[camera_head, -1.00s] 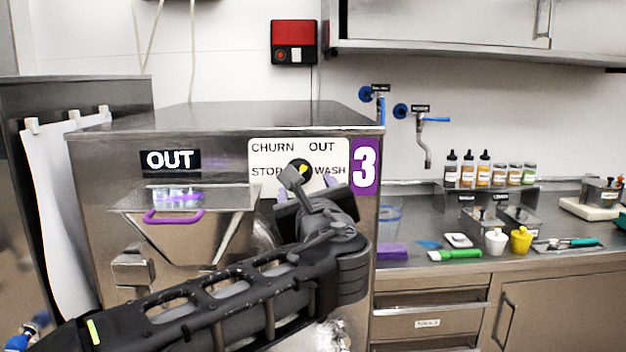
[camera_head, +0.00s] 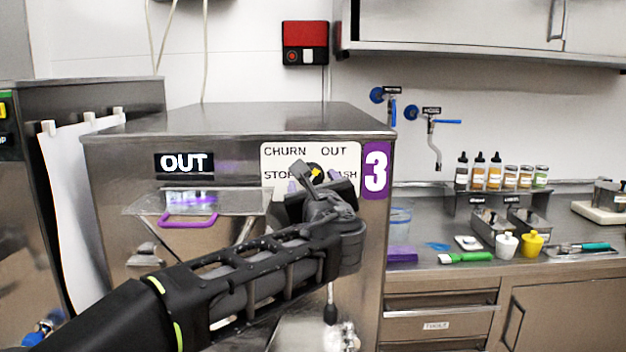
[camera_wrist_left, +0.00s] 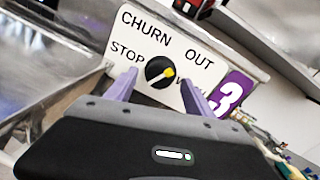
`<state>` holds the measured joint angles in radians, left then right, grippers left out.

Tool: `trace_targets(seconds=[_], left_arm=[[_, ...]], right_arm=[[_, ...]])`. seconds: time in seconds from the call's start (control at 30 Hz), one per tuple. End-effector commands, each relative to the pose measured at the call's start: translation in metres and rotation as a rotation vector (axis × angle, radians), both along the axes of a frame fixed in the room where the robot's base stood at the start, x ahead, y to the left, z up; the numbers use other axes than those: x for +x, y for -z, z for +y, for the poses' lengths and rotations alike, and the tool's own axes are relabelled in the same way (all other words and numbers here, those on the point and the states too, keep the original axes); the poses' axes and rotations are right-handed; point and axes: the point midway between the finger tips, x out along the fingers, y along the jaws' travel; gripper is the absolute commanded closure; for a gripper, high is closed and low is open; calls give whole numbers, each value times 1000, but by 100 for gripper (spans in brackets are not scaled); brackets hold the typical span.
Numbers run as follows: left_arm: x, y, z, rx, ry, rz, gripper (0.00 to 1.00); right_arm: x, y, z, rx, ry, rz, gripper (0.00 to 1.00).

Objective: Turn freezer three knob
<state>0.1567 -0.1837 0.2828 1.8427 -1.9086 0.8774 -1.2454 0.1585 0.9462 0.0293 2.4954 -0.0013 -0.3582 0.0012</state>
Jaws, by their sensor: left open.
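The freezer three knob is a round black dial with a yellow pointer (camera_wrist_left: 160,72) on a white label plate (camera_head: 285,155) marked CHURN, OUT, STOP and WASH. In the left wrist view the pointer's yellow end is toward the OUT and WASH side. A purple "3" sign (camera_head: 376,170) is right of the plate. My left gripper (camera_wrist_left: 160,92) is open, its two purple fingers on either side of the knob in that view. I cannot tell if they touch it. In the head view the left gripper (camera_head: 318,186) partly covers the knob and the plate's lower edge. My right gripper is not in view.
Freezer three (camera_head: 240,118) has an OUT display (camera_head: 185,163) and a clear-lidded hopper with a purple handle (camera_head: 188,220). A counter at right holds several bottles (camera_head: 478,172), cups and tools. A red box (camera_head: 305,42) hangs on the wall behind.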

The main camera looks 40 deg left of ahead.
Motion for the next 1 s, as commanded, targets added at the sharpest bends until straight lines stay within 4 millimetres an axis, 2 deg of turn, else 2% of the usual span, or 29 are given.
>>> trace_targets(seconds=[0.37,1.0], left_arm=[[5,0,6,0,-1,-1,38],[5,0,6,0,-1,0,91]], right_arm=[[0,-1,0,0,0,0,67],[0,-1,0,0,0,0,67]])
